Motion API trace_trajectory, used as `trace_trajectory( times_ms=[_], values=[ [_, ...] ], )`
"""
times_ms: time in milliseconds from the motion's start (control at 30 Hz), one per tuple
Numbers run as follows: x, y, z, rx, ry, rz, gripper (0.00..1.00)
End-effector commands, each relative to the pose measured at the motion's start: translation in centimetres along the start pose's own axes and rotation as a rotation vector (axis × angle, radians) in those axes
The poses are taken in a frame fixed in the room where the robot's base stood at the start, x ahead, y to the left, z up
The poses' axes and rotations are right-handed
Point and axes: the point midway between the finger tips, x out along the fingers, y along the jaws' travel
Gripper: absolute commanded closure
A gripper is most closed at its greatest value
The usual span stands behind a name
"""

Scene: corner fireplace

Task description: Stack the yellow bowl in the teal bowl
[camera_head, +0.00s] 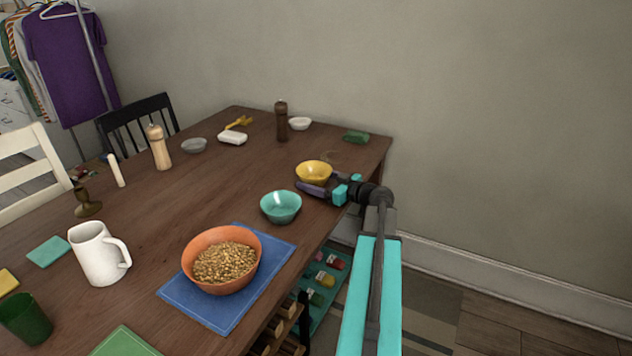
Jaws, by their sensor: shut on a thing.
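The yellow bowl (313,171) is upright near the right edge of the wooden table. The teal bowl (281,208) stands upright and empty, nearer and a little left of the yellow bowl. The two bowls are apart. My gripper (312,187) reaches in from the right, at the near side of the yellow bowl, and is shut on it at its near rim. The fingers hide part of the bowl's lower side. I cannot tell whether the bowl's base touches the table.
An orange bowl of grain (219,262) stands on a blue mat (180,300) in front. A dark pepper mill (282,122), a white bowl (300,124) and a green block (356,137) stand behind. A white pitcher (97,254) is at left. The table's right edge runs under my arm.

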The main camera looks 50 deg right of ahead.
Motion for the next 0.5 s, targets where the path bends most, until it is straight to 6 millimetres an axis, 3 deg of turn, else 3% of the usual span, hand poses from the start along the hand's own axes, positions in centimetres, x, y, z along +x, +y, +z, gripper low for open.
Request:
trace_trajectory(
  times_ms=[500],
  values=[
    [-0.02,0.15,0.51,0.0,0.001,0.002,0.61]
  ],
)
